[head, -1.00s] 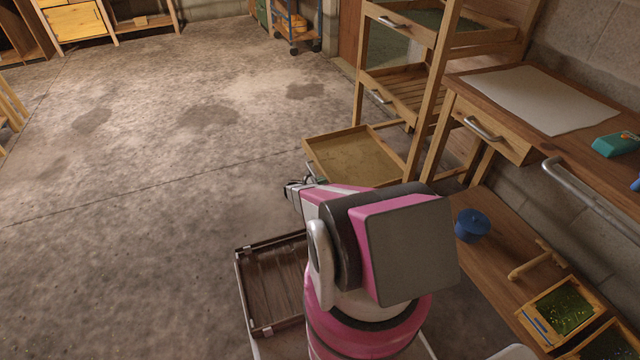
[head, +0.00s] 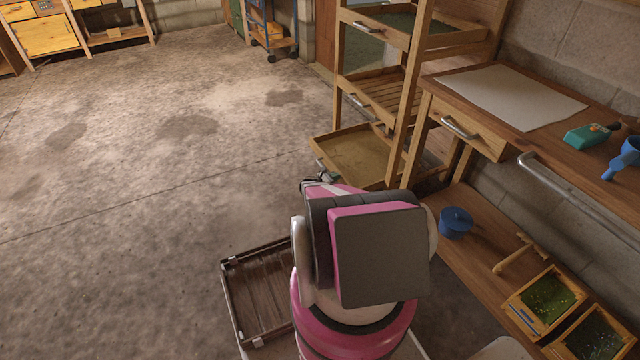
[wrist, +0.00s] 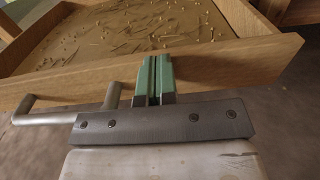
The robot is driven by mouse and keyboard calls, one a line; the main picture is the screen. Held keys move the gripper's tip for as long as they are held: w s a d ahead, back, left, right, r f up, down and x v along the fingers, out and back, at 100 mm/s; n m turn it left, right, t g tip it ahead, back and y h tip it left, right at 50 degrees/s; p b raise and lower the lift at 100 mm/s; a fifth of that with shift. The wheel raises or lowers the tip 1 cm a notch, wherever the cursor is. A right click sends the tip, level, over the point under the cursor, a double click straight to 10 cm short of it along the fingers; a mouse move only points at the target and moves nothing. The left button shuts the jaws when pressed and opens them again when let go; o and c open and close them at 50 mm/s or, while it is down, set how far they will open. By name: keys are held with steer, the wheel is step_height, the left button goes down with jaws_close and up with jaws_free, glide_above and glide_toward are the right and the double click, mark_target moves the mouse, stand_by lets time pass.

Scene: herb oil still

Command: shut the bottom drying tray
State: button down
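The bottom drying tray (head: 345,167) sticks partly out of the wooden rack, low near the floor. In the wrist view its wooden front wall (wrist: 215,65) spans the picture, and dry bits lie scattered on its bed. Its metal handle (wrist: 60,115) is on the left of that wall. My gripper (wrist: 155,68) has its green fingers together, with only a thin slit between them and nothing held. The fingertips are at the front wall, just right of the handle, and seem to touch it. In the head view my arm hides most of the gripper.
Above are a middle slatted tray (head: 388,92) and a top tray (head: 430,20) in the rack. A workbench (head: 540,125) with a drawer stands at right. Its low shelf holds a blue pot (head: 455,222) and herb boxes (head: 548,300). The floor at left is clear.

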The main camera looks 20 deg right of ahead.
glide_above(366, 172)
steer(key=shift+a, duration=0.1)
stand_by(0.4)
steer(key=a, duration=1.4)
steer(key=shift+s+a, duration=0.3)
steer(key=shift+a, duration=0.05)
steer(key=s+a+r+m+y, duration=0.6)
steer(key=s+a+r, duration=0.4)
steer(key=a, duration=0.5)
steer(key=s+a+r+m+y, duration=0.6)
steer(key=s+a+r, duration=0.3)
steer(key=a+r, duration=0.6)
steer(key=s+a+r+m+y, duration=0.6)
steer(key=s+a+r, duration=0.4)
steer(key=a+r, duration=0.3)
steer(key=a, duration=0.3)
steer(key=shift+s+a+r+g, duration=0.25)
steer(key=shift+s+a+g, duration=0.05)
steer(key=shift+a, duration=0.05)
